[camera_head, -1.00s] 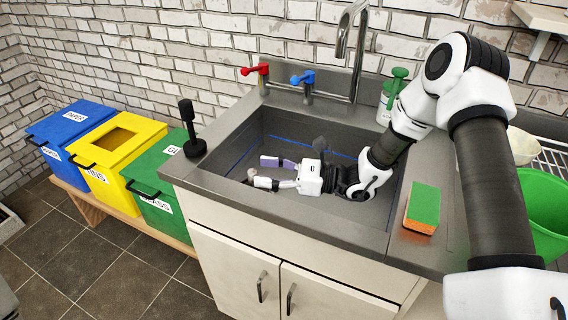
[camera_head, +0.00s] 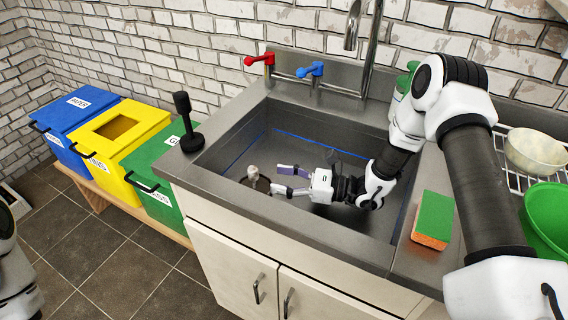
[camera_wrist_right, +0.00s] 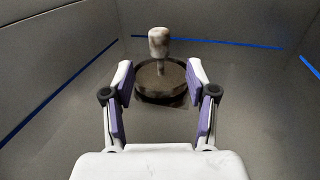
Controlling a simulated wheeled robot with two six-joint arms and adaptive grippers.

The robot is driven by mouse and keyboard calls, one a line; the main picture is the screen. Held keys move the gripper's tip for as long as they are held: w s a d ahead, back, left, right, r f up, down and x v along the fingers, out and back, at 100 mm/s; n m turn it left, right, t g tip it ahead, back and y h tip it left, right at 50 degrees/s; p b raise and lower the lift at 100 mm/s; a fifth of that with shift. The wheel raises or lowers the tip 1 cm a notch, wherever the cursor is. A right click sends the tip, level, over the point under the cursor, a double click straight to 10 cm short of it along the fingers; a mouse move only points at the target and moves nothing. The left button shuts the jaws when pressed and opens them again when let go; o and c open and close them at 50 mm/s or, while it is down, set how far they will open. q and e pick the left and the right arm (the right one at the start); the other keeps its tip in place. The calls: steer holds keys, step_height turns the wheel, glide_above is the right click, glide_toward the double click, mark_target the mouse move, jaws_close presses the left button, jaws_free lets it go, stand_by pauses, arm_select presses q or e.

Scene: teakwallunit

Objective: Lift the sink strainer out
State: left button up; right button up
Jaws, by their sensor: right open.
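The sink strainer is a dark round disc with a pale knob on a short stem. In the right wrist view the strainer (camera_wrist_right: 159,70) stands upright just beyond and between my fingertips. It also shows at the left of the basin in the head view (camera_head: 253,174). My right gripper (camera_head: 277,179) is open and empty, low inside the grey sink (camera_head: 215,160), with its fingers pointing left at the strainer. The fingers, seen in the right wrist view (camera_wrist_right: 160,80), do not appear to touch the knob. My left gripper is not in view.
Sink walls surround my right gripper. A red tap handle (camera_head: 258,59), a blue one (camera_head: 310,70) and a tall faucet (camera_head: 372,40) stand behind. A black plunger-like tool (camera_head: 186,120) stands at the left rim. A sponge (camera_head: 433,219) and green bowl (camera_head: 548,218) lie right.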

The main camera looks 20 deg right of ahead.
mark_target(253, 168)
steer(key=x, duration=0.5)
steer(key=f+x, duration=0.1)
steer(key=x, duration=0.1)
steer(key=shift+w+a+f, duration=0.1)
steer(key=shift+w+a, duration=0.05)
steer(key=shift+a, duration=0.05)
jaws_close()
steer(key=shift+r+p, duration=0.95)
steer(key=shift+r, duration=0.9)
